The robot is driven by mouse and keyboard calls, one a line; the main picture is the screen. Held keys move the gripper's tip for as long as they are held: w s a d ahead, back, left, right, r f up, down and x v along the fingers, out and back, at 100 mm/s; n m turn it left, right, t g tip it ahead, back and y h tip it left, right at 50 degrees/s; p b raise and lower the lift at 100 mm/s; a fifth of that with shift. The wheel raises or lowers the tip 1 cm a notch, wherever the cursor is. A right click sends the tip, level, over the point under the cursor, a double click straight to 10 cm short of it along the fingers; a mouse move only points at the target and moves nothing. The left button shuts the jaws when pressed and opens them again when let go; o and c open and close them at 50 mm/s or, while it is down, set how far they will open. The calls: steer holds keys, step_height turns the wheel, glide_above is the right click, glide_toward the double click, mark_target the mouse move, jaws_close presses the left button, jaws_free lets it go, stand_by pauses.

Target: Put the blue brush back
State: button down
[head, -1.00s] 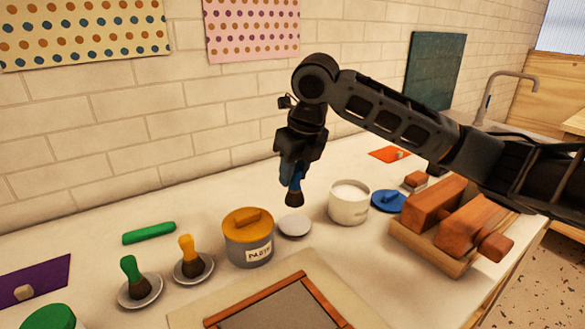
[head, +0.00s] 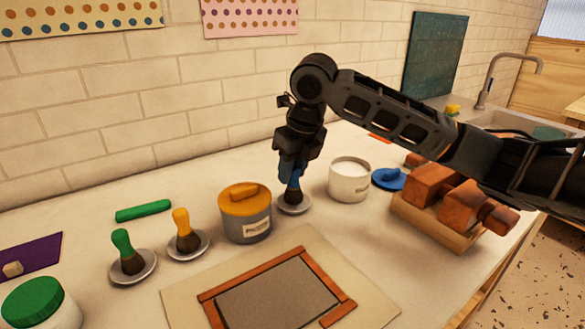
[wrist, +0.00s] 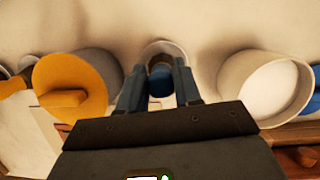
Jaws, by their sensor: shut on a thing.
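The blue brush (head: 292,193) is upright in my gripper (head: 291,176), its dark bristles down at a small white saucer (head: 305,207). The bristles look to be on or just above the saucer; I cannot tell which. My gripper is shut on the blue handle. In the wrist view the blue brush (wrist: 160,80) shows between the two fingers of my gripper (wrist: 160,88), with the saucer (wrist: 163,46) behind it. The bristles are mostly hidden there.
A pot with a yellow lid (head: 245,215) stands close left of the saucer, and an open white pot (head: 349,180) close right. Green (head: 124,255) and yellow (head: 187,238) brushes stand on saucers further left. A wooden frame (head: 278,290) lies in front.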

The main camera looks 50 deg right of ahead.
steer(key=shift+f+b, duration=0.5)
steer(key=shift+f, duration=0.05)
stand_by(0.9)
steer(key=c, duration=0.7)
jaws_free()
steer(key=shift+a, duration=0.1)
steer(key=shift+o, duration=0.5)
steer(key=o, duration=0.4)
steer(key=shift+f, duration=0.1)
